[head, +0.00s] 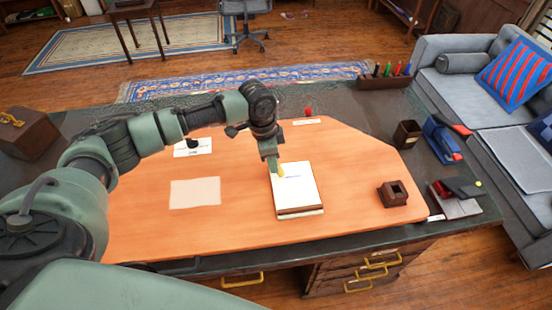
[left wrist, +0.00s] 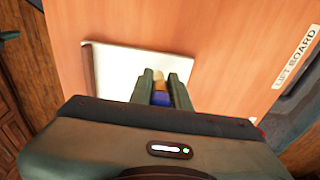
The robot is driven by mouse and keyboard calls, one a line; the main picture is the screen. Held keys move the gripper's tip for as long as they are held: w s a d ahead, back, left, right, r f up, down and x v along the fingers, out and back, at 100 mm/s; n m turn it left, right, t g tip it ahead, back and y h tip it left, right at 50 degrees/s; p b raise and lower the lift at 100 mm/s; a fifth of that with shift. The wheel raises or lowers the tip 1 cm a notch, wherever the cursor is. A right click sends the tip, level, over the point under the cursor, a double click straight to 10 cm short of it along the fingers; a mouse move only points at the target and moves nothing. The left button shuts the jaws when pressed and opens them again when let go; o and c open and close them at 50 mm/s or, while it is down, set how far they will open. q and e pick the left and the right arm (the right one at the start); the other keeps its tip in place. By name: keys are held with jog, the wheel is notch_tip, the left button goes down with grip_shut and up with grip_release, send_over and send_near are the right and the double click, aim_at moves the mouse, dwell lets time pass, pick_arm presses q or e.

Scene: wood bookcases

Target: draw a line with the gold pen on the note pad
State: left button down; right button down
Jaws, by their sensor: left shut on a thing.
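The note pad (head: 301,190) is a thick white block lying on the orange desk board, right of the middle in the head view. It also shows as a white sheet behind the fingers in the left wrist view (left wrist: 113,68). My left gripper (head: 272,163) points down at the pad's upper left part. It is shut on the gold pen (head: 281,172), whose yellowish end shows just below the fingers and also between them in the left wrist view (left wrist: 159,78). A small dark mark shows on the pad beside the pen; whether the tip touches the paper cannot be told.
A pen rack (head: 384,82) with several coloured pens stands at the desk's back right. A small brown box (head: 392,194) and a dark cup (head: 407,134) are to the right. A pale sheet (head: 195,192) lies left of the pad. The board (head: 240,228) is clear in front.

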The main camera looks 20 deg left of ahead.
pick_arm(q)
jog(key=shift+w+d, duration=0.35)
jog(key=shift+d, duration=0.25)
jog(key=shift+d, duration=0.15)
jog(key=shift+w+d+p, duration=0.45)
jog(key=shift+d, duration=0.05)
jog(key=shift+w+d, duration=0.1)
jog(key=shift+d, duration=0.05)
jog(key=shift+w+d, duration=0.3)
jog(key=shift+d, duration=0.1)
